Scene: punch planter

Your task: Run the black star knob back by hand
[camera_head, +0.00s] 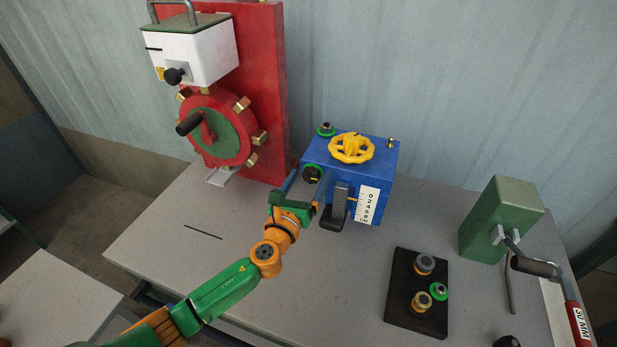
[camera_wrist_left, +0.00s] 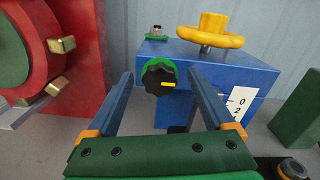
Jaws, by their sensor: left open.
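The black star knob (camera_head: 313,174) sits on the front left of a blue box (camera_head: 380,160), with a green ring behind it. In the left wrist view the knob (camera_wrist_left: 159,78) shows a yellow mark on its lower right. My left gripper (camera_head: 303,190) is open in front of the knob. In the left wrist view its two fingers (camera_wrist_left: 158,80) stand to the left and right of the knob, apart from it, with nothing between them. My right gripper is not in view.
A yellow handwheel (camera_head: 351,149) tops the blue box, and a white number scale (camera_head: 367,206) and dark lever (camera_head: 335,208) are on its front. A red wheel machine (camera_head: 262,90) stands left. A black plate (camera_head: 402,312) with fittings and a green block (camera_head: 497,215) are right.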

